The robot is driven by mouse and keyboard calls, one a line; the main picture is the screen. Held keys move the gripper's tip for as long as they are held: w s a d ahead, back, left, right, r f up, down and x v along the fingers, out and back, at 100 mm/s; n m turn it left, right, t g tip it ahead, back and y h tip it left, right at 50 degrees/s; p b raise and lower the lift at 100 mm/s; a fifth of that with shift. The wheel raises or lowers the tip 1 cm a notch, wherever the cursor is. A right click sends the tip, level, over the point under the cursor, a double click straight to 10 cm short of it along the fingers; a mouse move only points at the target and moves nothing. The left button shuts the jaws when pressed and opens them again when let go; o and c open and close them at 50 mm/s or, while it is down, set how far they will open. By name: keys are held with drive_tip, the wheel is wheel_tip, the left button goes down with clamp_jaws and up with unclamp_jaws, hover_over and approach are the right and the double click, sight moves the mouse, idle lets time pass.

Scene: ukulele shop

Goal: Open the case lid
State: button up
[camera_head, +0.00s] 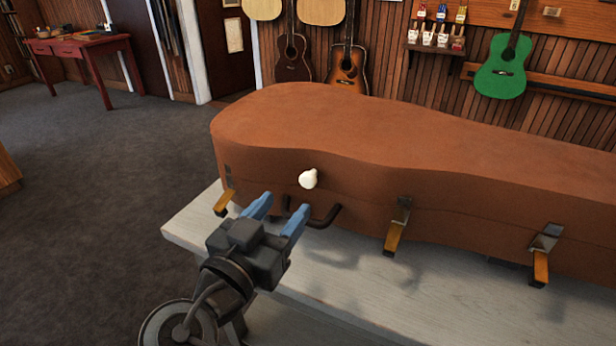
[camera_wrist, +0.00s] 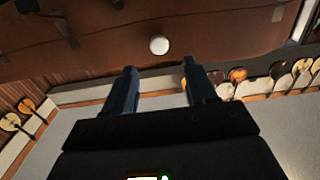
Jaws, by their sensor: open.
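A brown instrument case (camera_head: 400,150) lies shut on a pale bench, its lid down. A white round knob (camera_head: 308,179) sticks out from the lid's front side. Below it is a dark handle (camera_head: 325,217). Several latches, one in the middle (camera_head: 394,232), hang with their brass tabs down and outward. My gripper (camera_head: 278,212) is open and empty in front of the case, below and left of the knob. In the wrist view, the knob (camera_wrist: 159,45) is beyond the blue fingertips (camera_wrist: 160,72), apart from them, roughly centred between them.
The pale bench top (camera_head: 330,275) is bare in front of the case. A green ukulele (camera_head: 503,66) and other instruments hang on the wall behind. A red table (camera_head: 82,46) stands far left, with open carpet between.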

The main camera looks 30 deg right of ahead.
sight(306, 181)
drive_tip(key=p+x, duration=0.1)
drive_tip(key=x, duration=0.6)
drive_tip(key=shift+d, duration=0.1)
clamp_jaws()
idle(0.4)
